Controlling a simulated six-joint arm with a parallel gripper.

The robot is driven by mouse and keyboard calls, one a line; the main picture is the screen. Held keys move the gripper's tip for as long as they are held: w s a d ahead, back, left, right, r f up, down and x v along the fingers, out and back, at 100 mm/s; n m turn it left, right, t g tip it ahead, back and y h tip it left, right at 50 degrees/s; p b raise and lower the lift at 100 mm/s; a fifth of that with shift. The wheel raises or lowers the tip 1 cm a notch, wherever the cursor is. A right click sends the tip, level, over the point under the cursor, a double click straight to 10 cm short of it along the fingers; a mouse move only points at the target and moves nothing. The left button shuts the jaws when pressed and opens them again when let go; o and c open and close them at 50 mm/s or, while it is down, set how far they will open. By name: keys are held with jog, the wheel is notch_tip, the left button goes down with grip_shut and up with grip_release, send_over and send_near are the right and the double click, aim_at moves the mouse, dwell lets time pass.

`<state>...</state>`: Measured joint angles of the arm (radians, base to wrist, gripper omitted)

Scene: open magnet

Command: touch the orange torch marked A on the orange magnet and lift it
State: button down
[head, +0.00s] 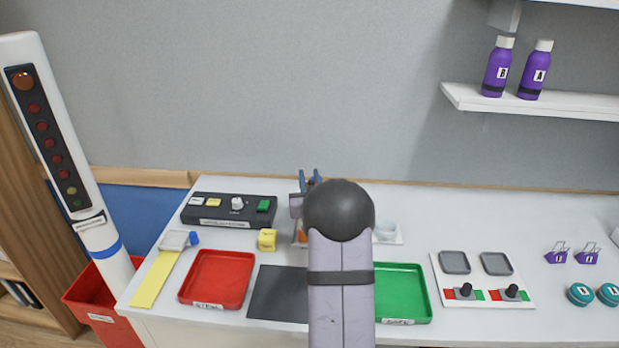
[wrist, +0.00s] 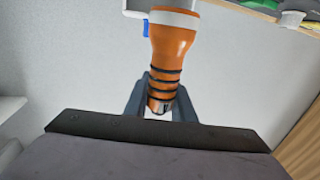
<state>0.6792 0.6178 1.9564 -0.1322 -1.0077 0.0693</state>
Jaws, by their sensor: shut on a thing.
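An orange torch (wrist: 172,48) with a white band and dark rings on its handle fills the middle of the wrist view. My gripper (wrist: 160,108) is shut on the narrow ringed end, one finger on each side. A small blue part (wrist: 146,28) shows beside the white band, against a pale piece at the top edge. I cannot make out the orange magnet.
A black control box (head: 228,209), a yellow cube (head: 267,240), a red tray (head: 246,282), a dark mat (head: 264,310) and a green tray (head: 423,300) surround my arm. A white switch panel (head: 437,284) is to the right. Two purple bottles (head: 497,68) stand on the shelf.

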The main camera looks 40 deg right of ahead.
jog(key=shift+f+b, duration=0.55)
jog(key=shift+b, duration=0.05)
dwell(0.9)
jog(key=shift+r+p, duration=0.65)
jog(key=shift+r, duration=0.65)
dwell(2.6)
notch_tip(320, 180, up, 6)
jog(key=p, duration=0.3)
dwell(0.9)
dwell(0.4)
